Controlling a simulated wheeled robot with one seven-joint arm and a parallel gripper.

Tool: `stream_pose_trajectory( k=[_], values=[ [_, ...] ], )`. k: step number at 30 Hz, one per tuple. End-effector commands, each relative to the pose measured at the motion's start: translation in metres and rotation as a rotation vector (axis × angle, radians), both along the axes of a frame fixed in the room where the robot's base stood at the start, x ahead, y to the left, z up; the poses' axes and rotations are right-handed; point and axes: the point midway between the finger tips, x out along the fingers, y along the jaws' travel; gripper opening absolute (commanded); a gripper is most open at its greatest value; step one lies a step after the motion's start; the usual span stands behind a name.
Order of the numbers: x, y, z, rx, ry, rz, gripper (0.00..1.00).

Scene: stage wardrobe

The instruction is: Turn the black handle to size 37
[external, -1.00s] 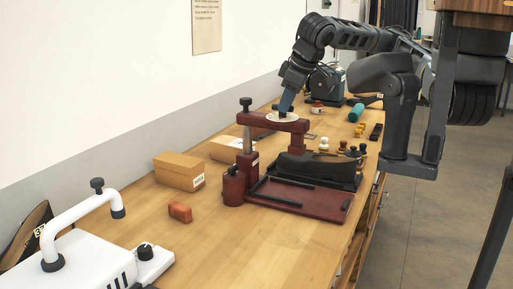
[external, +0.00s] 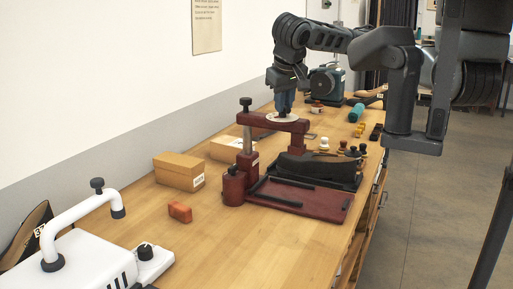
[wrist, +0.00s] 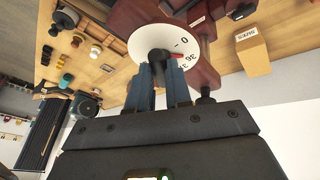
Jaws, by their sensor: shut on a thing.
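The black handle (wrist: 160,54) sits at the middle of a white round dial (wrist: 139,44), which also shows in the external view (external: 271,121). The dial is on the arm of a dark red press (external: 250,180). My gripper (wrist: 161,67) is shut on the handle from above, its blue fingers on either side of it; it shows upright over the dial in the external view (external: 285,112). A red pointer on the handle lies near the printed 36. A 0 and a partly cut-off number starting with 3 also show; the rest of the scale is hidden.
A cardboard box (external: 180,172) and an orange block (external: 180,212) lie left of the press. A white machine (external: 90,262) stands at front left. Stamps and small bottles (external: 350,150) sit to the right.

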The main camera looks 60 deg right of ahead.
Motion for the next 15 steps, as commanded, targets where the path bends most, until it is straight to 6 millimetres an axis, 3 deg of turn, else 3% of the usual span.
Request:
stream_pose_trajectory(
  k=[1, 15],
  values=[
    [0.0008, 0.0007, 0.0071, -0.001, 0.002, -0.042, 0.00],
    [0.0068, 0.0024, 0.0069, 0.000, 0.000, -0.479, 0.00]
  ],
)
